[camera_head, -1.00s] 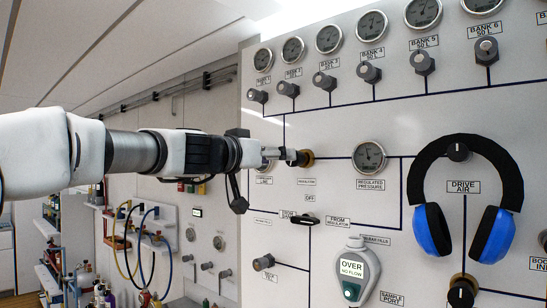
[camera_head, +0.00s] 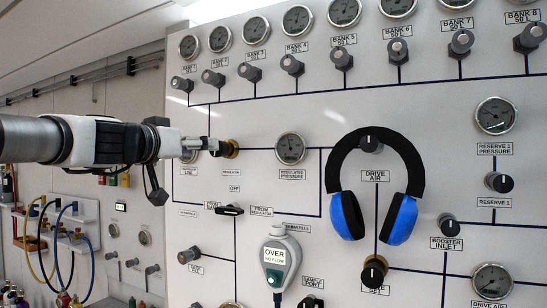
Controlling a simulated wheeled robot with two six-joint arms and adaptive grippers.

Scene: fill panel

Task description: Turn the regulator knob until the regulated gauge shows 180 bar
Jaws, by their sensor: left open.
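The regulator knob (camera_head: 231,148), dark with a brass-coloured part, sticks out of the grey panel above the REGULATOR label. My left gripper (camera_head: 214,146) comes in from the left with its fingertips right at the knob; it is open, and I cannot tell whether the fingers touch the knob. My right gripper is not in view.
Blue and black ear defenders (camera_head: 347,215) hang on the panel right of the gauge. A handheld meter (camera_head: 279,262) reading OVER, NO FLOW hangs below it. A black selector handle (camera_head: 230,210) is under the knob. Several bank gauges and valves line the top.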

